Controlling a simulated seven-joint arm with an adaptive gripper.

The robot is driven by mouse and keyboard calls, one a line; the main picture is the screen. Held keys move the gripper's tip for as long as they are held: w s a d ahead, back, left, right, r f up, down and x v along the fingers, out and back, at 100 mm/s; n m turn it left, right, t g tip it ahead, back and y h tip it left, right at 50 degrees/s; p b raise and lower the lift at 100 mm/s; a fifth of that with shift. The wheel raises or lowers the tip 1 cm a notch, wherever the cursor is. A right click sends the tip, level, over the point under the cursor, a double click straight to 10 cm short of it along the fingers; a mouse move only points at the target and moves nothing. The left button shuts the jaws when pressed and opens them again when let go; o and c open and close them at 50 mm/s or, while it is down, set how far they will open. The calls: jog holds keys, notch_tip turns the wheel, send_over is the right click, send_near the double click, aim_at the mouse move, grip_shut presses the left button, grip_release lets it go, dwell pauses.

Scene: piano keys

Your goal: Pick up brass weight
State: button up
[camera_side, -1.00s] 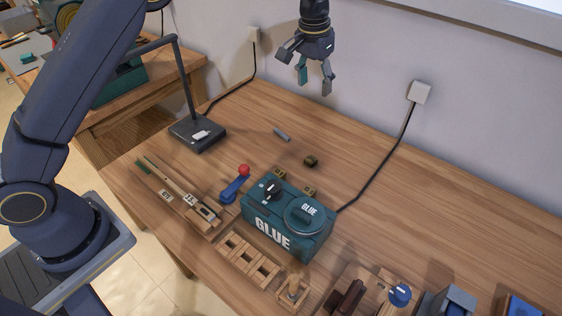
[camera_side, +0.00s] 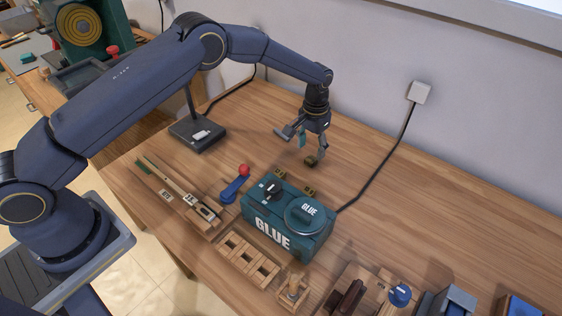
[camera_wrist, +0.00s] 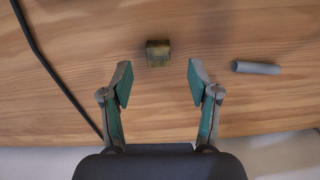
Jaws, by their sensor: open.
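The brass weight (camera_side: 310,161) is a small dark brass-coloured block on the wooden bench, behind the green glue box. It also shows in the wrist view (camera_wrist: 158,53), upper middle, resting on the wood. My gripper (camera_side: 309,154) hangs just above and close to the weight in the side view, pointing down. In the wrist view my gripper (camera_wrist: 160,84) is open and empty. Its two green-padded fingers stand apart, left and right, with the weight a little beyond their tips and roughly midway between them. The side view partly hides the weight behind a finger.
The green glue box (camera_side: 287,218) stands in front of the weight. A grey cylinder (camera_wrist: 256,68) lies right of the weight in the wrist view. A black cable (camera_side: 377,168) runs to the right. The lamp base (camera_side: 198,134) stands left.

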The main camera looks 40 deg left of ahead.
aim_at(311, 159)
jog(key=f, duration=0.4)
jog(key=shift+w+d+f, duration=0.1)
jog(key=shift+w, duration=0.1)
grip_shut()
